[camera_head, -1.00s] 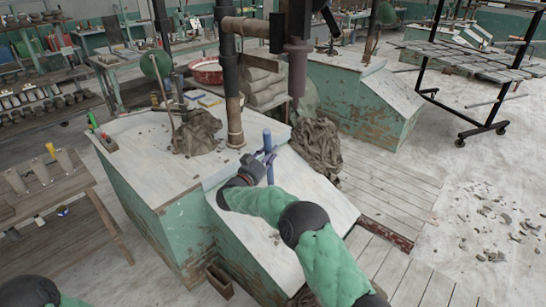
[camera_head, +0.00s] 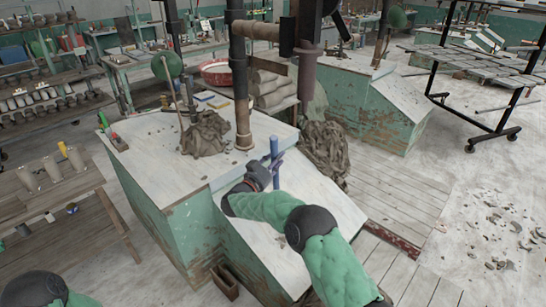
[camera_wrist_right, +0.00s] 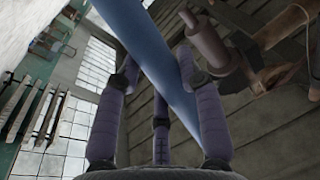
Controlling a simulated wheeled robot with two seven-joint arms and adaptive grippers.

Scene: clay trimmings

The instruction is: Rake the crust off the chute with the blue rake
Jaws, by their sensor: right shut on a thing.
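The blue rake shows as an upright blue handle (camera_head: 275,152) at the upper end of the chute. My right gripper (camera_head: 274,167) is shut on this handle. In the right wrist view the blue shaft (camera_wrist_right: 150,55) runs slantwise between my purple gripper fingers (camera_wrist_right: 163,105). The rake's head is not visible. The chute (camera_head: 325,200) is the pale sloping top on a worn green base, partly hidden behind my right arm. A few small dark specks lie on its lower left part; I cannot make out the crust clearly. My left gripper is out of view.
A brown pipe (camera_head: 242,100) rises beside the chute's upper end. A crumpled cloth (camera_head: 205,133) lies on the flat top to the left, and another dark cloth heap (camera_head: 325,150) is right of the chute. A wooden bench (camera_head: 55,190) stands at the left.

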